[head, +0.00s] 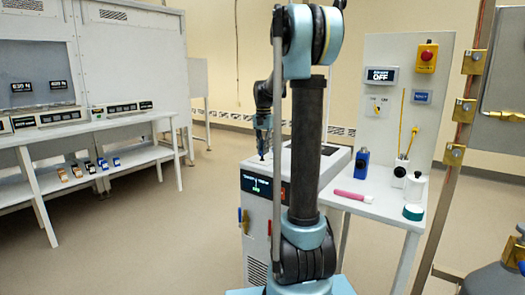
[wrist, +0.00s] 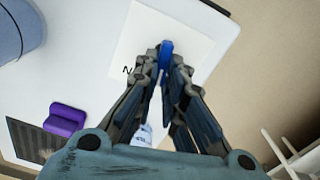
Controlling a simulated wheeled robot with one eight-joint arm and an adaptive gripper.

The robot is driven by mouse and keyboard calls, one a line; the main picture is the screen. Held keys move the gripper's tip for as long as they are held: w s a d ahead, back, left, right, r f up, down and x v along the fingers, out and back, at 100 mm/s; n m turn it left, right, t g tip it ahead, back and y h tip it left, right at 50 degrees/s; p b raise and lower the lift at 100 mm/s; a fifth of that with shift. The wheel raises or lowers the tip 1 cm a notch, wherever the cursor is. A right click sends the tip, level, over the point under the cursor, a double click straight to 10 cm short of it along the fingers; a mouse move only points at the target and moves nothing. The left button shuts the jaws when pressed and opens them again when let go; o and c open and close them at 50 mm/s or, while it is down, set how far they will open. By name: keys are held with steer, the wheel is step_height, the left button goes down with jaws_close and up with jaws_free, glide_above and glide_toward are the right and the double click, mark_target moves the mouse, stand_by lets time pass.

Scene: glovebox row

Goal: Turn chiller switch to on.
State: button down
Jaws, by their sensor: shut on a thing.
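The chiller (head: 258,215) is the pale cabinet with a dark display, partly hidden behind my arm in the head view. My gripper (head: 263,152) points down at its top. In the wrist view my gripper (wrist: 166,68) is shut on a small blue switch handle (wrist: 166,48), which stands on a white label plate (wrist: 135,40). A dark letter, seemingly an N, shows at the left of the fingers. The rest of the lettering is hidden. On the wall panel (head: 385,45) a display (head: 381,75) reads OFF; its upper line is too small to read surely.
A purple block (wrist: 65,118) shows left of my gripper. A bench (head: 90,127) stands at the left, with open floor between.

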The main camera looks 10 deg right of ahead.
steer(key=shift+s+m, duration=0.1)
steer(key=shift+m, duration=1)
steer(key=c, duration=1.7)
jaws_free()
step_height(320, 180, up, 12)
steer(key=shift+f, duration=0.1)
